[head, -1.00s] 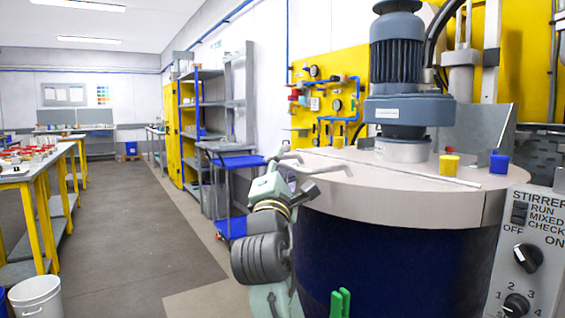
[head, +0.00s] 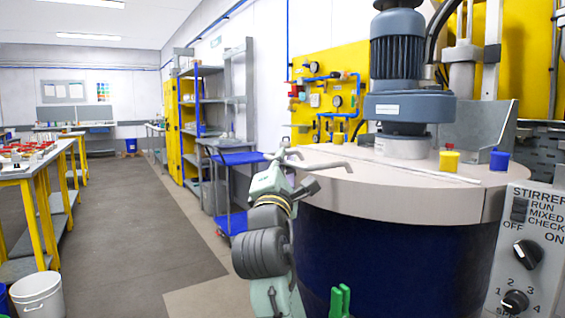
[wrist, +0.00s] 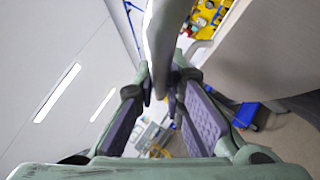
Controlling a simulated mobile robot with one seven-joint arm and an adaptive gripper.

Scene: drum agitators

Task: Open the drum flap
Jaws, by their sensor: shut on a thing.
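The drum (head: 390,255) is dark blue with a pale round lid on top. The front part of the lid is the flap (head: 400,190), bounded by a thin pale seam; it looks flat and closed. A grey bent bar handle (head: 325,164) sticks out at its left edge. My gripper (head: 293,167) is at this handle, at the left rim of the drum. In the wrist view the grey bar (wrist: 158,35) passes between the purple-padded fingers of my gripper (wrist: 162,88), which are shut on it. The fingertips are small and partly hidden in the head view.
A grey-blue motor (head: 400,60) stands on the rear of the lid, with a yellow cap (head: 449,161) and a blue cap (head: 498,161) beside it. A control panel (head: 525,255) is at the right. A blue cart (head: 238,180) stands behind my arm.

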